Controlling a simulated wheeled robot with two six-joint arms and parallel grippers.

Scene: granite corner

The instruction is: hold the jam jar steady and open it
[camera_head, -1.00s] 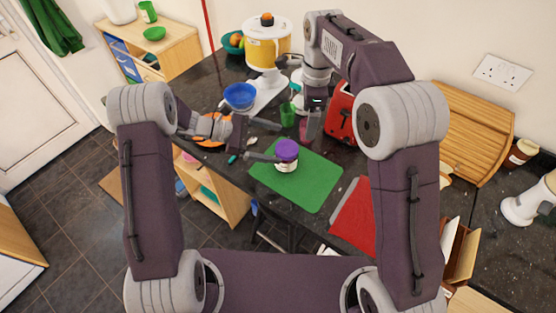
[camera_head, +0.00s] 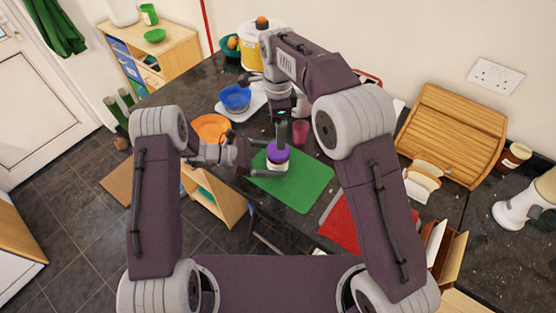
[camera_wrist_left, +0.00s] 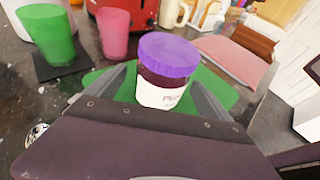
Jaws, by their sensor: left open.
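The jam jar (camera_head: 277,165) stands upright on the green mat (camera_head: 305,188), with a purple lid (camera_head: 278,151) on top. It also shows in the left wrist view with a white label (camera_wrist_left: 160,97) and dark contents. My left gripper (camera_head: 267,159) is open, its fingers reaching along both sides of the jar with the jar between them. In the left wrist view the fingers (camera_wrist_left: 158,105) stand apart around the jar's lower part. My right gripper (camera_head: 282,133) points down above the lid in the head view. The left wrist view shows no gripper touching the lid.
A pink cup (camera_head: 300,132) stands behind the jar. A blue bowl (camera_head: 235,97) and an orange plate (camera_head: 212,127) lie to the left. A red mat (camera_head: 342,222) lies at the right, near bread slices (camera_head: 424,174). A green cup (camera_wrist_left: 46,35) shows in the wrist view.

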